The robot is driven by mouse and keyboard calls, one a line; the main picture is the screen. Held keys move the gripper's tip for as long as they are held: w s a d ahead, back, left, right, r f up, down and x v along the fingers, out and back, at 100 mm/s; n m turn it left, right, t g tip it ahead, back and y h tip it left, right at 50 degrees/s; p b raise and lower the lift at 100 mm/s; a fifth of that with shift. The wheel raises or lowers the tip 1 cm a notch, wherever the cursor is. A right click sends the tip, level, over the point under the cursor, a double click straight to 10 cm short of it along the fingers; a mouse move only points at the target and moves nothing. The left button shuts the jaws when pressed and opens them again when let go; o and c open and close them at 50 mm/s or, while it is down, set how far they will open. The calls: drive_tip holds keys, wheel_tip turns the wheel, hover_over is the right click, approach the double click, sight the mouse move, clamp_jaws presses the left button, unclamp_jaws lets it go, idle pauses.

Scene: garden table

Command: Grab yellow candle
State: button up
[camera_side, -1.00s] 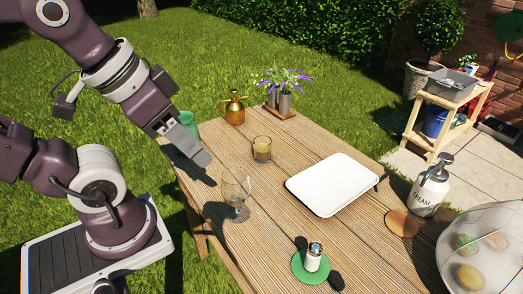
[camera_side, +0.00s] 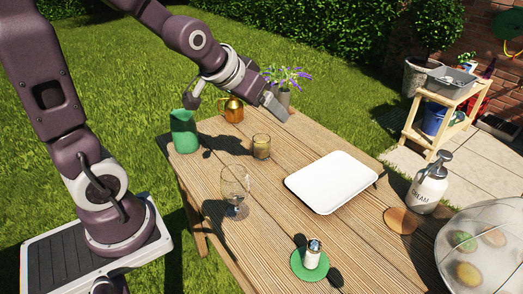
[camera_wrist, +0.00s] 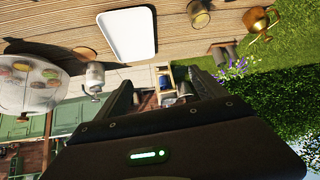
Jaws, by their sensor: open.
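The candle (camera_side: 261,151) is a small glass jar with yellowish-brown contents. It stands upright on the wooden table, left of the white tray. It also shows at the top of the wrist view (camera_wrist: 199,15). My gripper (camera_side: 276,106) is above the far part of the table, beyond the candle and apart from it. In the wrist view its two fingers (camera_wrist: 160,92) are spread with nothing between them.
A brass watering can (camera_side: 232,111) and purple flowers (camera_side: 288,76) stand at the far end. A green bag-like object (camera_side: 184,132) stands at the left edge. A stem glass (camera_side: 235,185) is nearer, the white tray (camera_side: 332,182) to the right.

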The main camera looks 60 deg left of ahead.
drive_tip(key=w+a+f, duration=0.4)
drive_tip(key=w, duration=0.1)
drive_tip(key=n+t+y, duration=0.3)
drive_tip(key=t+y, duration=0.1)
hover_over(257, 148)
drive_tip(key=s, duration=0.1)
wheel_tip(257, 148, down, 16)
drive_tip(key=f, duration=0.6)
drive_tip(key=shift+s+d+f, duration=0.1)
drive_tip(key=shift+s+d, duration=0.1)
drive_tip(key=shift+d, duration=0.1)
drive_tip(key=x, duration=0.5)
drive_tip(key=shift+f, duration=0.2)
clamp_jaws()
